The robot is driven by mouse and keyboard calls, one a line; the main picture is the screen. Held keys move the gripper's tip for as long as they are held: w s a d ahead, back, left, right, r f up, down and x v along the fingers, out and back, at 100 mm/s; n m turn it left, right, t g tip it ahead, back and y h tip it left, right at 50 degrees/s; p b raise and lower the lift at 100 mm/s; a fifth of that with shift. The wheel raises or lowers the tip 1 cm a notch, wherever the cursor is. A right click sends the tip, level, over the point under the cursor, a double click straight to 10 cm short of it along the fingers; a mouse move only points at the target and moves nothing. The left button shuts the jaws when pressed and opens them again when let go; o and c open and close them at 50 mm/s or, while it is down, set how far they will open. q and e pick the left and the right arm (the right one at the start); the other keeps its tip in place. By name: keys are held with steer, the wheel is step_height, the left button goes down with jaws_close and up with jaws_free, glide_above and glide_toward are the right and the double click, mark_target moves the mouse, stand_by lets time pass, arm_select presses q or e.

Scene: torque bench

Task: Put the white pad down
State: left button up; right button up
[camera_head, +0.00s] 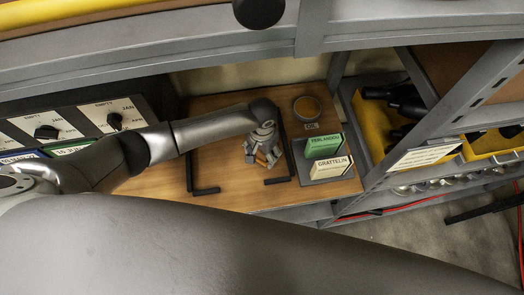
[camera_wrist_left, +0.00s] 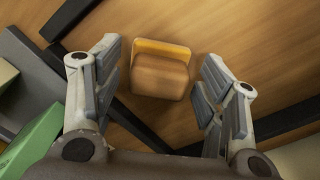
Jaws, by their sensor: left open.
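My left gripper (camera_head: 266,154) is open above the wooden bench top. In the left wrist view its fingers (camera_wrist_left: 160,90) stand wide apart on either side of a small tan block with an orange edge (camera_wrist_left: 160,78). The block lies on the wood, and a gap shows between it and each finger. In the head view the block is mostly hidden by the fingers. The block looks tan rather than white; I cannot tell if it is the white pad. My right gripper is not in view.
Black angled bars (camera_head: 205,191) lie on the wooden bench top (camera_head: 230,180), left and right of the gripper. To the right, a grey tray (camera_head: 347,173) holds a green box (camera_head: 323,143) and a cream box (camera_head: 330,169). A round container (camera_head: 307,108) stands behind.

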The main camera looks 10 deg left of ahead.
mark_target(261, 153)
arm_select(q)
steer(key=shift+f+b, duration=0.3)
steer(key=shift+b, duration=0.2)
steer(key=shift+w+r, duration=0.1)
steer(key=shift+r, duration=0.2)
step_height(261, 153, up, 10)
steer(key=b, duration=0.2)
steer(key=shift+s+a+r, duration=0.15)
steer(key=shift+s+r, duration=0.1)
